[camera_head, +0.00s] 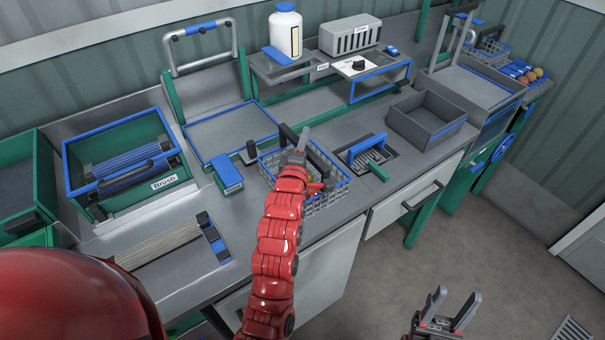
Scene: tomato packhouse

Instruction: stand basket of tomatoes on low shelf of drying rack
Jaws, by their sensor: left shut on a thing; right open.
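A wire basket (333,200) with a blue rim stands on the grey bench at the middle of the view. My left gripper (301,140) is over it, shut on the basket's dark handle (287,134). My red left arm covers much of the basket, so its contents are mostly hidden. My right gripper (446,308) is open and empty, low at the right, in front of the bench over the floor. I cannot tell for sure which structure is the drying rack; a raised grey shelf (262,70) with a white bottle (286,32) stands behind the basket.
An empty grey tray (428,118) lies further right. A green brush bin (122,160) stands at left.

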